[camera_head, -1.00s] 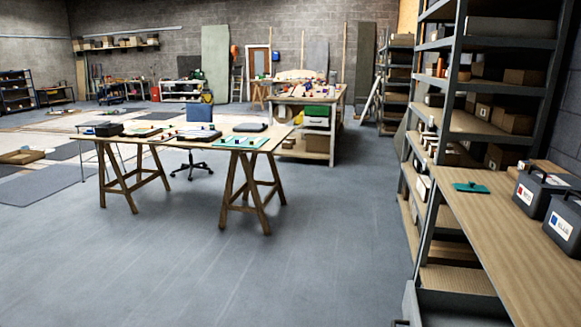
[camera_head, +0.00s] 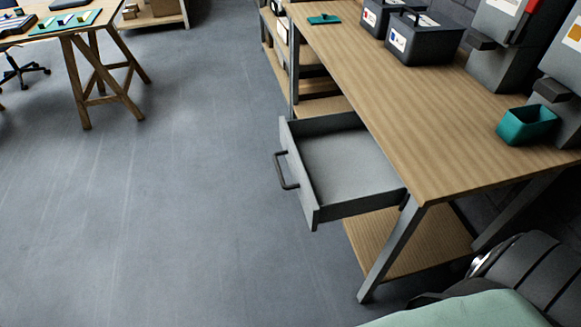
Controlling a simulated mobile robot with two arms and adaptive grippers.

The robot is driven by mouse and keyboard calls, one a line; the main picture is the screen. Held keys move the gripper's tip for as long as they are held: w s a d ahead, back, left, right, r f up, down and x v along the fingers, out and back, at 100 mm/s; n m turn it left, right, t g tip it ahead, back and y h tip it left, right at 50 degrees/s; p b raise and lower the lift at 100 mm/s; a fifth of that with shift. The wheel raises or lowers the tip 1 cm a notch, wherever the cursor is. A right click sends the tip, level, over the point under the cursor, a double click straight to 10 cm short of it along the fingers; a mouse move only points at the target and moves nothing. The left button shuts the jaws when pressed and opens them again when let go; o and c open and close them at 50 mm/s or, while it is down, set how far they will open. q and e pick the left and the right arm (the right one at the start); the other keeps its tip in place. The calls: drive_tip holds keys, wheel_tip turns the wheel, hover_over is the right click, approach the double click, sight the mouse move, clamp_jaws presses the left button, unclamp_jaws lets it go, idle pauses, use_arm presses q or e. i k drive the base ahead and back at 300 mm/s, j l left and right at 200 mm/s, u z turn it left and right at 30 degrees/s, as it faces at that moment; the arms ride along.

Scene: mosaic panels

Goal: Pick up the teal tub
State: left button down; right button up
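The teal tub (camera_head: 526,124) is a small, open-topped container with slanted sides. It stands upright on the right part of the wooden workbench (camera_head: 400,110), in front of a grey dispenser-like box at the right edge of the view. Its inside looks empty from here. Neither of my grippers is in view. A dark rounded part at the lower right corner looks like part of my own body.
An open, empty grey drawer (camera_head: 345,165) juts out from under the bench over the floor. Dark toolboxes (camera_head: 424,38) and a grey dispenser (camera_head: 505,45) stand along the bench back. A flat teal piece (camera_head: 324,20) lies at its far end.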

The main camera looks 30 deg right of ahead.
sight(521, 125)
drive_tip(key=z, duration=2.35)
drive_tip(key=i+j, duration=0.1)
drive_tip(key=i+u, duration=0.05)
drive_tip(key=i, duration=0.05)
